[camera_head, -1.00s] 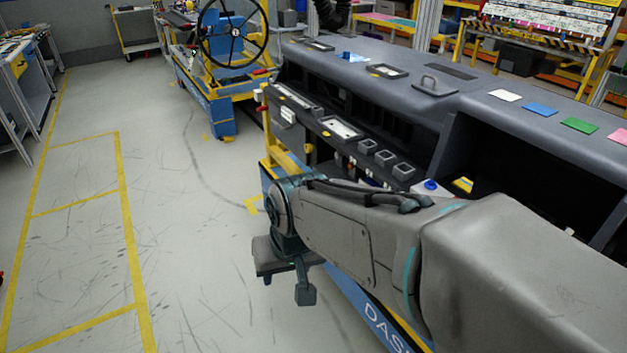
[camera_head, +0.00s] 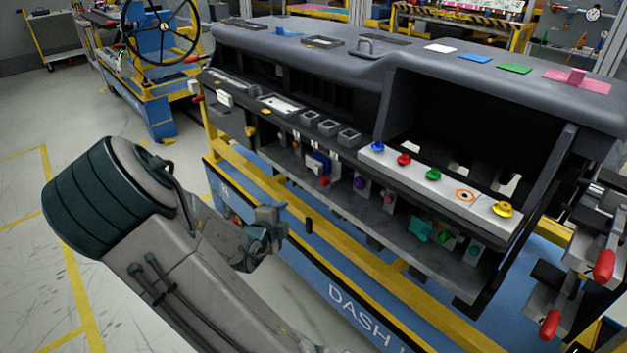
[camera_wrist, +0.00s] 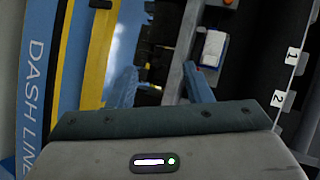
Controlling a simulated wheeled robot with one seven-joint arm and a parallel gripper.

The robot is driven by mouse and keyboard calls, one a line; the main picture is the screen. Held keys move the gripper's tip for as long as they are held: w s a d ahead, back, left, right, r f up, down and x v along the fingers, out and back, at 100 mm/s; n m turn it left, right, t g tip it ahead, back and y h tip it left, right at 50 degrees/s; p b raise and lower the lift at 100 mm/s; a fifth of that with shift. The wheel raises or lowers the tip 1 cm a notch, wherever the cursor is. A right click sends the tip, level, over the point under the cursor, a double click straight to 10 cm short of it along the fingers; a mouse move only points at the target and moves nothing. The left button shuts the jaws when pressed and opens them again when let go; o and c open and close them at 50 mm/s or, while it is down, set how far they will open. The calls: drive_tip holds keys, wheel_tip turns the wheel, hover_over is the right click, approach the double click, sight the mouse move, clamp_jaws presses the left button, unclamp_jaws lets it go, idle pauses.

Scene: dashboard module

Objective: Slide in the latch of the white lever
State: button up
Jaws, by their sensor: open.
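My gripper (camera_head: 274,222) is at the front of the dashboard frame in the head view, below the front ledge and left of its middle. In the wrist view its two blue-grey fingers (camera_wrist: 160,82) are apart with nothing held between them. A small white block with blue edges (camera_wrist: 212,48) sits just beyond the right finger, apart from it. In the head view a blue and white part (camera_head: 320,163) stands on the lower shelf. A small white piece (camera_head: 224,98) sits at the dashboard's left end. I cannot tell which one is the white lever; no latch is clear.
The grey dashboard (camera_head: 300,32) rests on a blue and yellow frame. A strip of coloured knobs (camera_head: 432,174) runs along its front. Two red-handled clamps (camera_head: 604,265) stick out at right. Open floor (camera_head: 100,130) lies to the left.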

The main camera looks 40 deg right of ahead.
sight(317, 171)
drive_tip(key=w+d+r+m+h, duration=0.1)
drive_tip(key=d, duration=0.4)
drive_tip(key=w+d+r+m+h, duration=0.1)
drive_tip(key=w+d+h, duration=0.1)
drive_tip(key=d, duration=0.3)
drive_tip(key=w+d+r+m+h, duration=0.1)
drive_tip(key=w+d+r, duration=0.1)
drive_tip(key=d, duration=0.3)
drive_tip(key=shift+w+t+h, duration=0.25)
drive_tip(key=shift+t+h, duration=0.05)
drive_tip(key=shift+t, duration=0.1)
drive_tip(key=c, duration=0.8)
drive_tip(key=shift+o, duration=0.2)
